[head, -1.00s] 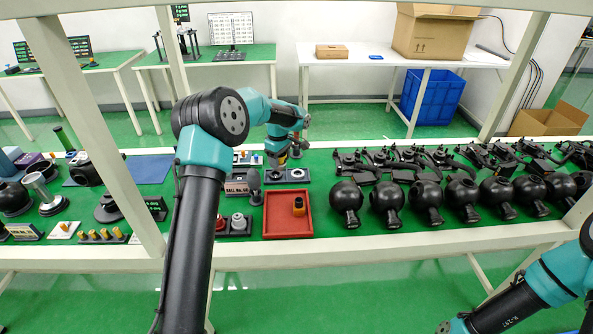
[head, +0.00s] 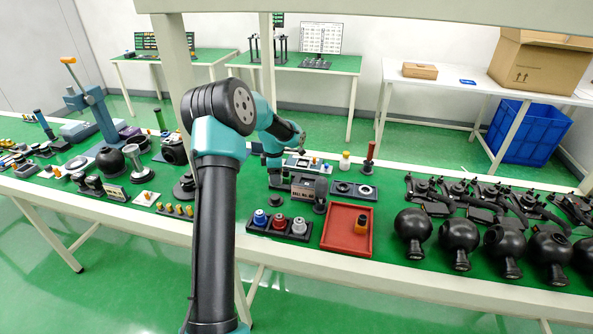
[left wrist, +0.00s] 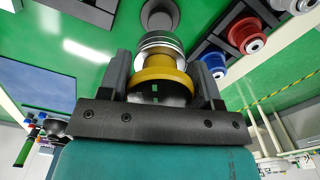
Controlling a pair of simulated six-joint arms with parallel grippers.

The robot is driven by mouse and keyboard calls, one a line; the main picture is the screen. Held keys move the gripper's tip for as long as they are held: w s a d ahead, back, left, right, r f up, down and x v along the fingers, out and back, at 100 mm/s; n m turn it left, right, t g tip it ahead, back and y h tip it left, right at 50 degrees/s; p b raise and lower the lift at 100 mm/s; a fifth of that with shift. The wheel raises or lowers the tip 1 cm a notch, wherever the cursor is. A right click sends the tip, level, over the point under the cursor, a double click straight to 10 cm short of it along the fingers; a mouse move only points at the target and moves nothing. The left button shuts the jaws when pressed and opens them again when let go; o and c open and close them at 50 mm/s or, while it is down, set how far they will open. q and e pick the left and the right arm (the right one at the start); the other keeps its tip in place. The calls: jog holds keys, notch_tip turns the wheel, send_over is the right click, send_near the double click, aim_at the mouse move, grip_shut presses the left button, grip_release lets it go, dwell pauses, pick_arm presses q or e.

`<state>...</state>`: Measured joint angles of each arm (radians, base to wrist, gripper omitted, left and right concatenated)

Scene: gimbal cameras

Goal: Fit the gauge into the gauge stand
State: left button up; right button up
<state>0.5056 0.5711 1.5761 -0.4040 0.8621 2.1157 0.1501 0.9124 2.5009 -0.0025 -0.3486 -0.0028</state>
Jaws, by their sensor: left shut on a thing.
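My left gripper (head: 275,178) is low over the green bench, left of a dark lettered block, with its fingertips hard to make out in the head view. In the left wrist view the gripper (left wrist: 162,88) is shut on the gauge (left wrist: 160,72), a round metal piece with a yellow ring and a silver end. A dark round disc (left wrist: 160,15) lies just beyond the gauge's end; it looks like the small disc (head: 278,201) in the head view. I cannot tell whether this disc is the gauge stand. My right gripper is out of view.
A black rack (head: 296,236) holds blue, red and grey pieces, in front of the gripper. The lettered block (head: 309,187) and a plate with two rings (head: 342,187) stand to the right.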

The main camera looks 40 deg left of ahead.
pick_arm(q)
jog(key=shift+s+a, duration=0.15)
jog(key=shift+s, duration=0.1)
jog(key=shift+f, duration=0.1)
send_over(276, 196)
jog(key=shift+s+f, duration=0.2)
jog(key=shift+f, duration=2.6)
jog(key=shift+f, duration=1.25)
jog(key=o, duration=1)
jog(key=shift+o, duration=0.2)
notch_tip(276, 196, up, 17)
jog(key=shift+r, duration=0.2)
